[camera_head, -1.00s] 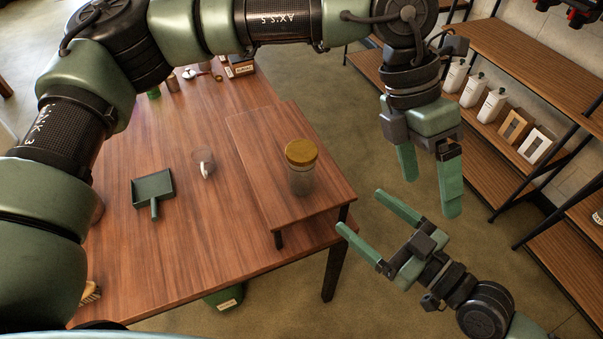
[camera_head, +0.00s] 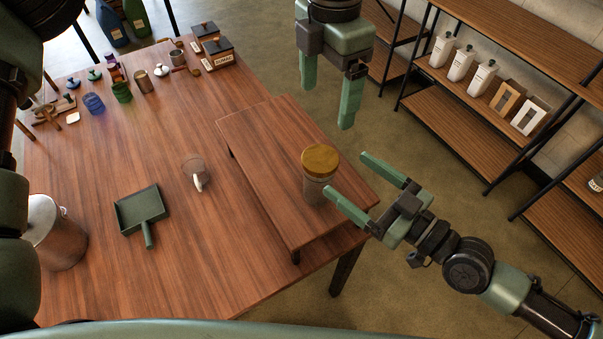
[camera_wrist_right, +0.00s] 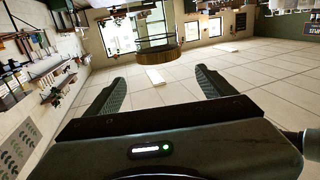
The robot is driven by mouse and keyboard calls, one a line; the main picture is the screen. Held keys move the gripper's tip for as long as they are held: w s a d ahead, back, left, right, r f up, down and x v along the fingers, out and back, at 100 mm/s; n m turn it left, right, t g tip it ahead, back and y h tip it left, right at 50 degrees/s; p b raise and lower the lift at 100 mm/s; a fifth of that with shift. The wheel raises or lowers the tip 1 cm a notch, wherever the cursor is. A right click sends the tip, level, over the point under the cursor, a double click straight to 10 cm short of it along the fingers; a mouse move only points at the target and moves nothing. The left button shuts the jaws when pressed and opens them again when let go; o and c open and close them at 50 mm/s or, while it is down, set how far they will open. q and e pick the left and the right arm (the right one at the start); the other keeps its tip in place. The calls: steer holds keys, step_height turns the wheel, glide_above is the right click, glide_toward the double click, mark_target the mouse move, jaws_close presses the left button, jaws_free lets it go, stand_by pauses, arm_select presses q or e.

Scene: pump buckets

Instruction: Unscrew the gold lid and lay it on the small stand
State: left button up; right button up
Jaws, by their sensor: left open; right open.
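A glass jar (camera_head: 315,192) with a gold lid (camera_head: 321,160) stands upright on the raised wooden stand (camera_head: 262,150), near its right end. The lid sits on the jar. My right gripper (camera_head: 346,172) is open, its fingers pointing at the jar from the right, close to the lid and not closed on it. In the right wrist view the lid (camera_wrist_right: 155,57) shows ahead between the two open fingers. My left gripper (camera_head: 327,107) is open and empty, pointing down above and behind the jar.
A metal pot (camera_head: 55,235) is at the left edge. Small containers crowd the table's far end. Shelves (camera_head: 480,110) with white bottles stand at right. The table front is clear.

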mark_target(331, 184)
arm_select(q)
step_height(331, 184, down, 7)
steer(key=b, duration=0.6)
steer(key=shift+w+a, duration=0.1)
steer(key=shift+w, duration=0.05)
arm_select(e)
steer(key=f, duration=0.7)
steer(key=shift+w+a+f, duration=0.1)
steer(key=shift+w+a, duration=0.35)
steer(key=shift+a, duration=0.1)
steer(key=shift+x, duration=3.4)
jaws_close()
